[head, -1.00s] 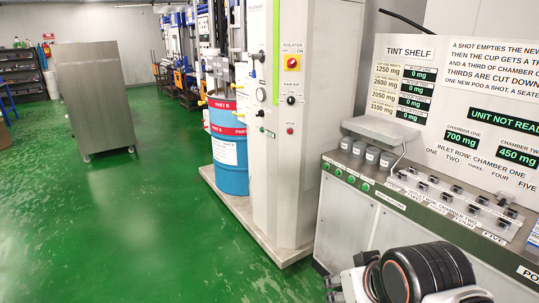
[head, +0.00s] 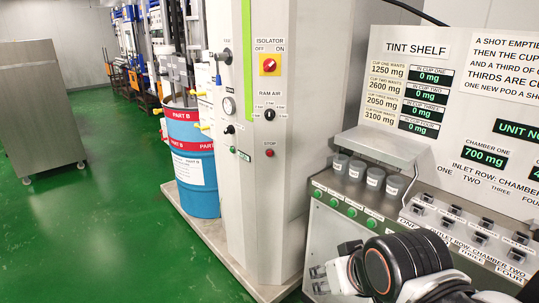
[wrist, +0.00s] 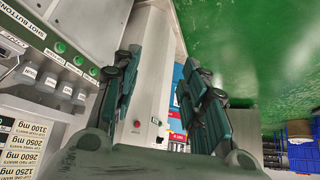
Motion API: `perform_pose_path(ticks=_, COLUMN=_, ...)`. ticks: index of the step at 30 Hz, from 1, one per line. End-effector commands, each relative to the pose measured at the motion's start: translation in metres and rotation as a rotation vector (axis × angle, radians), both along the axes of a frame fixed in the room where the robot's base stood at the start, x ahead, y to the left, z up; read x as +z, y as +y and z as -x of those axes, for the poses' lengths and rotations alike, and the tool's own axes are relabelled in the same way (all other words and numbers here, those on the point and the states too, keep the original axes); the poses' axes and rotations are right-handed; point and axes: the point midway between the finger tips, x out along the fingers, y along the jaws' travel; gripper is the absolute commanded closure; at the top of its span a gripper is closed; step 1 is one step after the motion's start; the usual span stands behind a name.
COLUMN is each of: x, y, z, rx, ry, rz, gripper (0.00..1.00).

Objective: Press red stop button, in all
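The red stop button (head: 269,152) is a small round knob under the word STOP on the front of the tall grey-white column (head: 262,215). A small red knob, probably the same button, shows in the upside-down wrist view (wrist: 137,124) on the column between my fingers. My gripper (wrist: 160,60) is open and empty, with its two dark green fingers well apart. In the head view my gripper (head: 325,279) is at the lower right, below and right of the button, and partly hidden by my wrist. It is apart from the button.
Above the button are a red-and-yellow isolator switch (head: 269,65) and a black ram air selector (head: 269,115). A blue drum (head: 195,175) stands left of the column. The tint bench with cups (head: 357,171) and green buttons (head: 351,212) is on the right.

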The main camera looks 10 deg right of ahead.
Motion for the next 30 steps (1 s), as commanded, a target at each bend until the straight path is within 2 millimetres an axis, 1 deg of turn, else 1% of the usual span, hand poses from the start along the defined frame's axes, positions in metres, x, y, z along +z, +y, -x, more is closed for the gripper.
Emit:
perform_pose_path(ticks=1, x=0.0001, y=0.0, z=-0.0001, rx=0.0, ry=0.0, rz=0.0, gripper=0.67)
perform_pose_path(ticks=2, x=0.0001, y=0.0, z=-0.0001, rx=0.0, ry=0.0, rz=0.0, gripper=0.74)
perform_pose_path(ticks=3, x=0.0001, y=0.0, z=-0.0001, rx=0.0, ry=0.0, rz=0.0, gripper=0.83)
perform_pose_path(ticks=5, x=0.0001, y=0.0, z=-0.0002, rx=0.0, ry=0.0, rz=0.0, gripper=0.96)
perform_pose_path(ticks=6, x=0.0001, y=0.0, z=-0.0002, rx=0.0, ry=0.0, rz=0.0, gripper=1.0)
perform_pose_path(ticks=30, x=0.0003, y=0.0, z=-0.0003, rx=0.0, ry=0.0, rz=0.0, gripper=1.0)
